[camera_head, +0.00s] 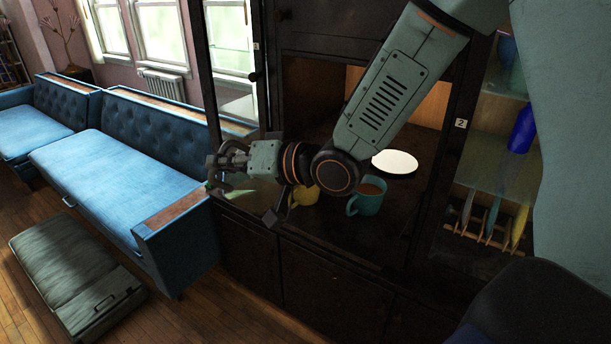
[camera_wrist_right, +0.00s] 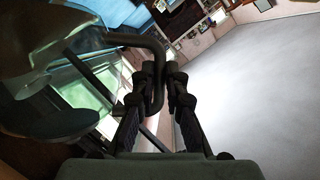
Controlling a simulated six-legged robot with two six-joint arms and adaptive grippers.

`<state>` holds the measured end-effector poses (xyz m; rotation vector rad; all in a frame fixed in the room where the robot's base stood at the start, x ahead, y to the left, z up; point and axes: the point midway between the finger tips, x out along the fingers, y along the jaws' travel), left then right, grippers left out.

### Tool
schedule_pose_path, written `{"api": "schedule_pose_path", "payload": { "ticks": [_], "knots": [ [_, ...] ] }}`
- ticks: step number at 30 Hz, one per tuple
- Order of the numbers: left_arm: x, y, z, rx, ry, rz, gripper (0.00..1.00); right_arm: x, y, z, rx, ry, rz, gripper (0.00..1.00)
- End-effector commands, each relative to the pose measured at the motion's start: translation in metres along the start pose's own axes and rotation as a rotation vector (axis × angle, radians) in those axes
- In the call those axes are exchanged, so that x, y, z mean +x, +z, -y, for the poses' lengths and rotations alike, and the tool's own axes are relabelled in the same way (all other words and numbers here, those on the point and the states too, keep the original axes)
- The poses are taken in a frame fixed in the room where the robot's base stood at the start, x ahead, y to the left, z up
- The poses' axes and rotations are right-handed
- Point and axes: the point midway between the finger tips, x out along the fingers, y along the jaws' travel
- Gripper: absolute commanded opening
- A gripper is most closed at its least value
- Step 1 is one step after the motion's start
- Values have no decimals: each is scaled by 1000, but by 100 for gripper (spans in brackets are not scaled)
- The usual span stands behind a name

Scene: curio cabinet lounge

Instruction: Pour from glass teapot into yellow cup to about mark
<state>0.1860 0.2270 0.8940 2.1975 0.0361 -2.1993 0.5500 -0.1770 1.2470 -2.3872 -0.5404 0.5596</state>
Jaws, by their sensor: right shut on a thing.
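The yellow cup (camera_head: 307,196) stands on the dark cabinet shelf in the head view, partly hidden behind my right forearm and wrist. Its inside and any mark do not show. My right gripper (camera_head: 222,168) is to the left of the cup, apart from it. In the right wrist view my right gripper (camera_wrist_right: 162,88) is shut on a dark curved handle (camera_wrist_right: 132,39). The handle joins a clear glass body, the glass teapot (camera_wrist_right: 62,42), at the upper left. In the head view the teapot is hard to make out near the fingers. My left gripper is not in view.
A teal cup (camera_head: 368,198) with brown contents stands right of the yellow cup. A white plate (camera_head: 394,162) lies behind it. A blue bottle (camera_head: 522,131) and several upright utensils are at right. A blue sofa (camera_head: 115,160) and a grey-green case (camera_head: 75,270) are at left.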

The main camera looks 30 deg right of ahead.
Motion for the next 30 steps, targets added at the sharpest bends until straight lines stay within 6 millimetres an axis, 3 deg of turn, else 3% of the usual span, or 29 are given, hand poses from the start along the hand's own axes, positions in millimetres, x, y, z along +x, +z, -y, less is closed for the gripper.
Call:
{"api": "schedule_pose_path", "payload": {
  "ticks": [13, 30],
  "knots": [
    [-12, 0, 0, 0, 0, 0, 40, -3, -10, 3, 25, -15, -8, 0],
    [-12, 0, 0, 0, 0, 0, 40, -3, -10, 3, 29, -17, -7, 0]
  ]
}}
